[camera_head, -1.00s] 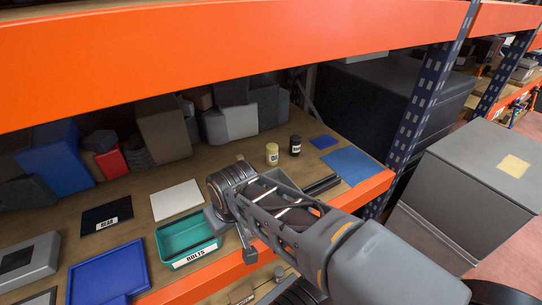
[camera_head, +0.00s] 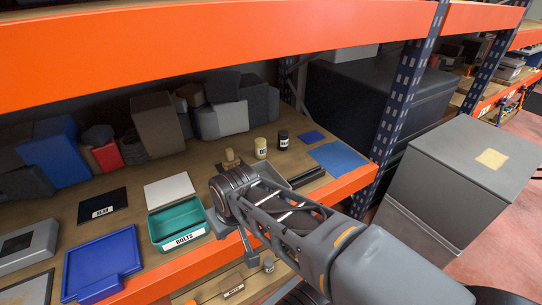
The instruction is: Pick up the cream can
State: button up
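The cream can (camera_head: 261,148), a small pale yellow cylinder with a dark label, stands upright on the wooden shelf near the middle. A similar black can (camera_head: 283,139) stands just right of it and farther back. My arm reaches in from the lower right, and my gripper (camera_head: 229,230) is at its end, near the shelf's front edge. It is left of and nearer than the cream can, apart from it. The arm's wrist partly hides the gripper, and I cannot make out whether its fingers are open or shut.
A teal bin (camera_head: 180,220) labelled BOLTS sits left of my wrist. A grey tray (camera_head: 275,177) lies partly behind my arm, before the cans. An orange beam (camera_head: 200,55) crosses above the shelf. Grey boxes (camera_head: 220,120) stand behind; a blue mat (camera_head: 338,160) lies right.

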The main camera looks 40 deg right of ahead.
aim_at(260, 143)
jog(key=k, duration=1.35)
jog(key=z, duration=0.7)
jog(key=i, duration=1.75)
jog(key=u, duration=0.95)
